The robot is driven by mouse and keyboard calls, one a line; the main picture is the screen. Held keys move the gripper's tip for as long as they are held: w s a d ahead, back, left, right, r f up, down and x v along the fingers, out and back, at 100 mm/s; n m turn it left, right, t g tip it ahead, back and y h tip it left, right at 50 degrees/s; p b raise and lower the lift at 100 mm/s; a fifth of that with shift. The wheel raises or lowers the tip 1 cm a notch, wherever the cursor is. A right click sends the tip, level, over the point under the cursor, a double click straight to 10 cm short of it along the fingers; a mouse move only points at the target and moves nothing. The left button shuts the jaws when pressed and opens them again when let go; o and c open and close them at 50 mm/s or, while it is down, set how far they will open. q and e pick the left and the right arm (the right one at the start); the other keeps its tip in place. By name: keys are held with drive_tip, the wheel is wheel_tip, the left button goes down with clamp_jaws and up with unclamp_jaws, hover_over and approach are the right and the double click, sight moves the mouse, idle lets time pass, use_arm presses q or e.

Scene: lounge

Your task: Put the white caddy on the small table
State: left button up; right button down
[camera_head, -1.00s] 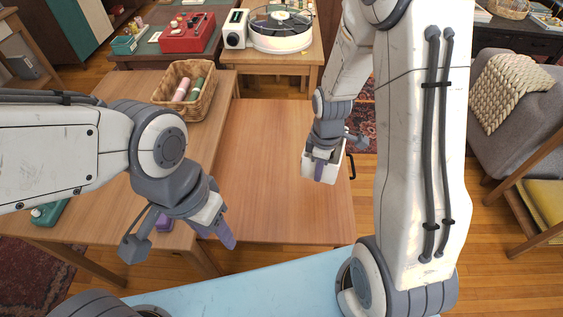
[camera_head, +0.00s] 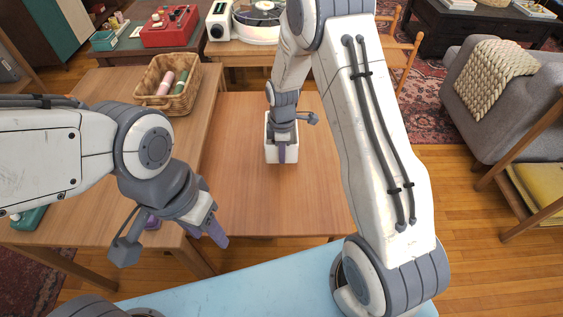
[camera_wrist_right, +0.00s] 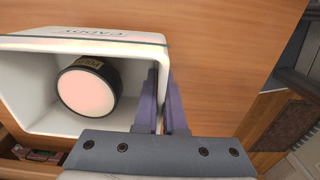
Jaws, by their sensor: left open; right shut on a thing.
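The white caddy (camera_head: 281,154) is over the far middle part of the small wooden table (camera_head: 262,203). I cannot tell whether its base touches the tabletop. My right gripper (camera_head: 282,152) is shut on one wall of the caddy. In the right wrist view the caddy (camera_wrist_right: 30,95) shows its open top, lettering on its rim and a round dark-rimmed container (camera_wrist_right: 88,90) inside. The purple fingers (camera_wrist_right: 163,90) straddle its right wall there. My left gripper (camera_head: 214,230) is open and empty, near the front left corner of the small table.
A longer wooden table (camera_head: 120,92) on the left holds a wicker basket (camera_head: 168,99) with bottles. A record player (camera_head: 258,18) stands behind the small table. A grey armchair (camera_head: 480,100) is at the right. The front and right of the small tabletop are clear.

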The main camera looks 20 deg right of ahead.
drive_tip(key=shift+w+f, duration=0.1)
drive_tip(key=shift+f, duration=1.9)
drive_tip(key=shift+f+b, duration=0.2)
drive_tip(key=shift+b, duration=0.15)
drive_tip(key=c, duration=1)
unclamp_jaws()
drive_tip(key=shift+r, duration=0.1)
